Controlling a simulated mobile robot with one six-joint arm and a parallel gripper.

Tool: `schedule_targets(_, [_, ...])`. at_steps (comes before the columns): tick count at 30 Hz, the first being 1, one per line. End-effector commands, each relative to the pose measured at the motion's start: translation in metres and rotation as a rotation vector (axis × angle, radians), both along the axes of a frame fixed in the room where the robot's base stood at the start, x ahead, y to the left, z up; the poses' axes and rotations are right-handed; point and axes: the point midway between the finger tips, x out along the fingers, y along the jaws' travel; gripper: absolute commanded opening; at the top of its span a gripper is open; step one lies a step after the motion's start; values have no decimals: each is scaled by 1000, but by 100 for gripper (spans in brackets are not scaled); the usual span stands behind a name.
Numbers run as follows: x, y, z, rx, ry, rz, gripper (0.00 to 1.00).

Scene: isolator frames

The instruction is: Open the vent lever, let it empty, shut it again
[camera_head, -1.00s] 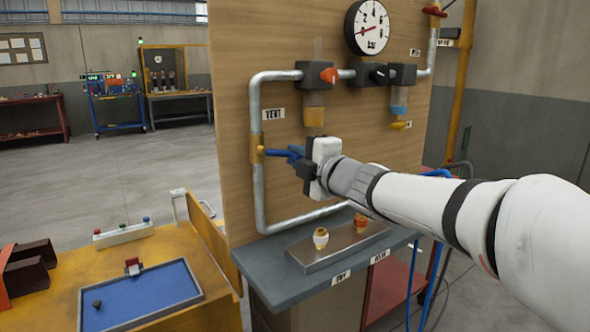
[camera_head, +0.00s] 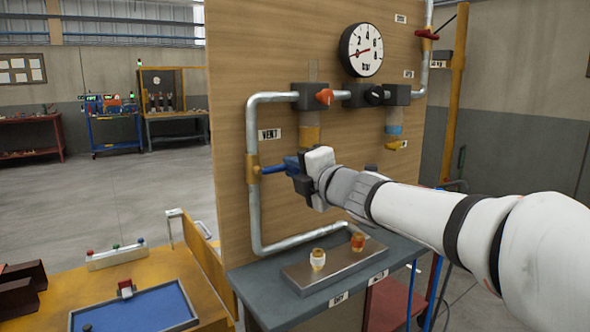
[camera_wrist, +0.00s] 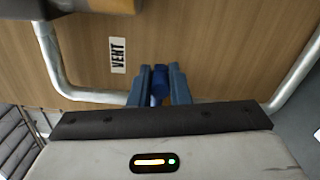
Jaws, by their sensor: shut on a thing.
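The blue vent lever (camera_head: 275,168) sticks out to the right from a yellow valve body (camera_head: 252,168) on the vertical grey pipe, below the VENT label (camera_head: 269,135). It lies across the pipe, nearly level and tilted slightly up at its outer end. My gripper (camera_head: 296,166) is shut on the lever's outer end, and its body hides that end in the head view. In the wrist view the blue lever (camera_wrist: 160,82) shows between the two blue-grey fingers. A round pressure gauge (camera_head: 361,49) hangs higher on the board, its needle pointing to the lower left.
Below, a shelf (camera_head: 262,290) carries a metal tray (camera_head: 306,279) with two small fittings. A yellow bench with a blue tray (camera_head: 140,310) stands at lower left.

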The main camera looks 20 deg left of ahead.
Motion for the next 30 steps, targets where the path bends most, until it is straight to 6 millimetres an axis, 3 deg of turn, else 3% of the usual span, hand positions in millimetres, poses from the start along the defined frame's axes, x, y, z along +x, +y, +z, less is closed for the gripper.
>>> schedule_targets(1, [0, 0, 0, -3, -2, 1, 0])
schedule_targets(2, [0, 0, 0, -2, -1, 1, 18])
schedule_targets(9, [0, 0, 0, -1, -1, 1, 38])
schedule_targets(19, [-4, -6, 1, 0, 0, -1, 38])
schedule_targets(30, [-35, -55, 2, 1, -2, -2, 38])
